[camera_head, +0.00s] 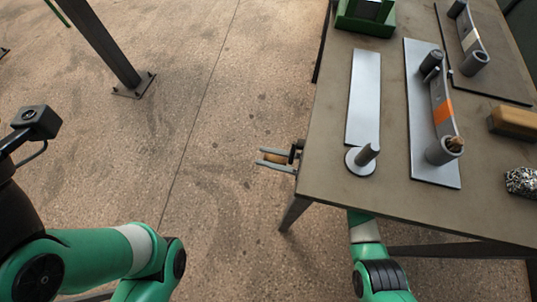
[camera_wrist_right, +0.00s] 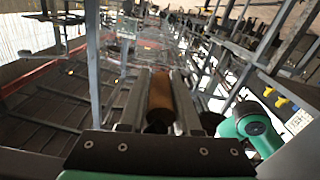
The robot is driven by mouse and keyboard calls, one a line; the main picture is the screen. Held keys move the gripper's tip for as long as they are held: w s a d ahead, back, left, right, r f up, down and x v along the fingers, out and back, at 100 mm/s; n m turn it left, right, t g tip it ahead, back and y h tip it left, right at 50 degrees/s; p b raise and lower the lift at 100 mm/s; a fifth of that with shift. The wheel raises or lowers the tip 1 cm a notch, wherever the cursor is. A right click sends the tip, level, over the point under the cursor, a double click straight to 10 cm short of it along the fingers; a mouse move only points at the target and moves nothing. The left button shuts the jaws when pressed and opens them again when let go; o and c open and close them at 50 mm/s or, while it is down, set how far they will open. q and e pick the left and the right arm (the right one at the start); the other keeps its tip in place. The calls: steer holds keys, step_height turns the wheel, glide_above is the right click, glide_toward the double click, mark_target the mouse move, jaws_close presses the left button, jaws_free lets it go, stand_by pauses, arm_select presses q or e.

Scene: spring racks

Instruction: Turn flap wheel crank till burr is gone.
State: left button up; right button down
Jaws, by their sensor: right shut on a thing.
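My right gripper (camera_head: 263,157) is just off the table's left edge, its two grey fingers pointing left. In the right wrist view it (camera_wrist_right: 158,80) is shut on a brown cylindrical handle (camera_wrist_right: 160,92), which lies between the fingers; a bit of this handle (camera_head: 279,159) shows in the head view. What the handle joins is hidden, and I cannot tell whether it is the crank. A leaf with an orange band (camera_head: 441,108) and round eyes lies on a grey plate (camera_head: 420,135); a tan piece (camera_head: 454,144) sits in its near eye. No burr is discernible. My left gripper is out of view.
The brown table (camera_head: 325,185) fills the right. It bears a disc with a grey post (camera_head: 364,157), a bare plate (camera_head: 364,95), a green holder (camera_head: 362,25), a second leaf (camera_head: 469,38), a wooden block (camera_head: 514,123) and crumpled foil (camera_head: 521,181). Open floor lies left.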

steer(key=shift+r, duration=0.1)
stand_by(0.4)
steer(key=m+p, duration=0.1)
steer(key=p, duration=0.1)
steer(key=s+r+m+p, duration=0.1)
steer(key=p, duration=0.2)
steer(key=r+m+p, duration=0.1)
steer(key=p, duration=0.1)
steer(key=shift+s+a+m, duration=0.3)
steer(key=shift+m, duration=0.1)
steer(key=shift+s+f+m, duration=0.15)
steer(key=shift+f+m, duration=0.1)
steer(key=shift+m, duration=0.05)
